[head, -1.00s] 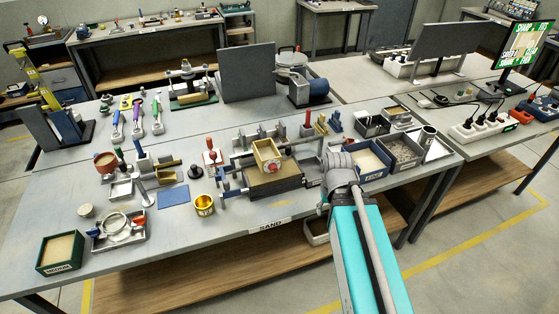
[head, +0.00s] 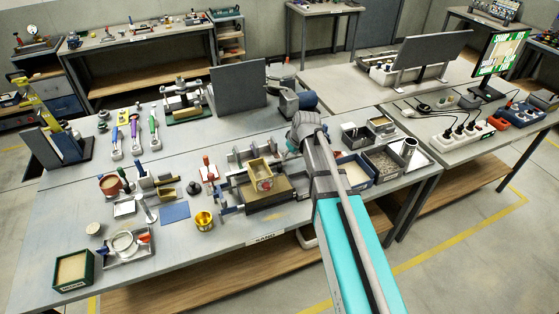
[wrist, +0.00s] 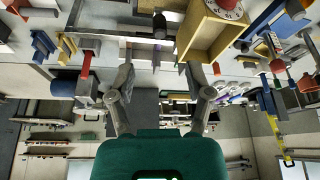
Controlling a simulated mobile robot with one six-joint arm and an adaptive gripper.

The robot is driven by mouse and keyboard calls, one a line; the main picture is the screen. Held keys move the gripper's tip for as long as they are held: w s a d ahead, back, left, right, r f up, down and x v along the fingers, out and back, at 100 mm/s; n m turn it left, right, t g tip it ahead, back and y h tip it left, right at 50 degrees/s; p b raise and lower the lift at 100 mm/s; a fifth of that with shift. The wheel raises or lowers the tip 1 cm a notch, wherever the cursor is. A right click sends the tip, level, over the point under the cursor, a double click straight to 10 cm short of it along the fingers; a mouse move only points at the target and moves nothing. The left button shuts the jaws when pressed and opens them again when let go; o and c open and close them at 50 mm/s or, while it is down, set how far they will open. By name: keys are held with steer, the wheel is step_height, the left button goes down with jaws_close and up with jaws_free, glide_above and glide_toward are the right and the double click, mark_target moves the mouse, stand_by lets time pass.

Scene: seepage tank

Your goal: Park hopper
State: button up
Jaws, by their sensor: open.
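The hopper, a small open-topped tan box with a red and white round mark on its front (head: 264,183), sits above a dark sand-filled box (head: 262,197) in the middle of the bench. It also shows at the top of the wrist view (wrist: 203,40), right of centre. My gripper (wrist: 157,74) is open, with its two fingers apart and nothing between them. In the head view my arm reaches in from the lower right and its end lies just behind and right of the hopper. The fingertips are mostly hidden there.
A grey upright panel (head: 237,88) and a blue motor (head: 298,102) stand behind. Sand bins (head: 382,162) lie right of my arm. A gold cup (head: 204,221) and a blue mat (head: 174,212) lie left of the hopper.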

mark_target(280, 166)
steer(key=shift+w+a+r, duration=0.25)
steer(key=shift+w+r, duration=0.15)
steer(key=shift+w, duration=0.15)
steer(key=shift+f, duration=0.15)
steer(key=b+x, duration=1.2)
steer(key=x, duration=0.1)
steer(key=shift+w+a+f+b, duration=0.2)
steer(key=shift+a+b, duration=0.05)
steer(key=shift+b, duration=0.05)
stand_by(0.4)
stand_by(0.3)
jaws_close()
